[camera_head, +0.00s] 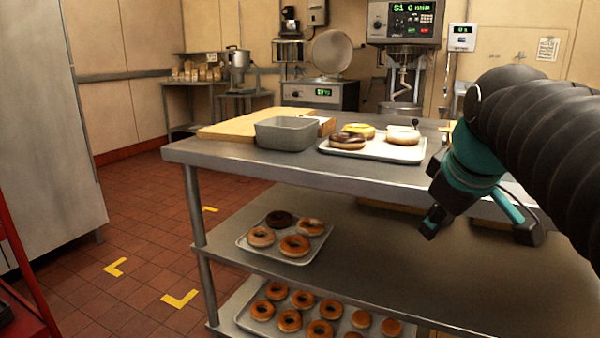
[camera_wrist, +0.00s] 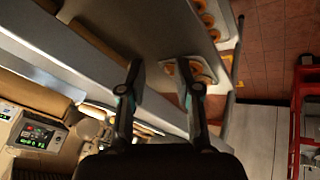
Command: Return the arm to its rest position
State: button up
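My arm reaches in from the right edge in the head view. My gripper (camera_head: 480,228) hangs in front of the steel worktable (camera_head: 300,168), beside its front edge and above the lower shelf. In the wrist view my gripper (camera_wrist: 163,82) has its two fingers apart, with nothing between them but the view of the shelves behind. It is open and empty. No marker of a rest position shows in either view.
On the tabletop are a tray (camera_head: 375,151) of doughnuts, a grey bin (camera_head: 287,132) and a wooden board (camera_head: 235,126). Doughnut trays (camera_head: 290,255) stand on the shelves below. A red frame (camera_head: 25,270) stands at left. The tiled floor (camera_head: 150,250) left of the table is open.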

jog(key=s+a+f+m, duration=0.2)
jog(key=s+f, duration=0.4)
jog(key=f, duration=0.4)
jog(key=s+a+f+m+g, duration=0.1)
jog(key=s+a+f+m, duration=0.2)
jog(key=s+f, duration=0.3)
notch_tip(320, 180, down, 4)
jog(key=shift+s+a+m+y, duration=0.15)
jog(key=shift+a+m+y, duration=0.2)
jog(key=shift+m, duration=0.45)
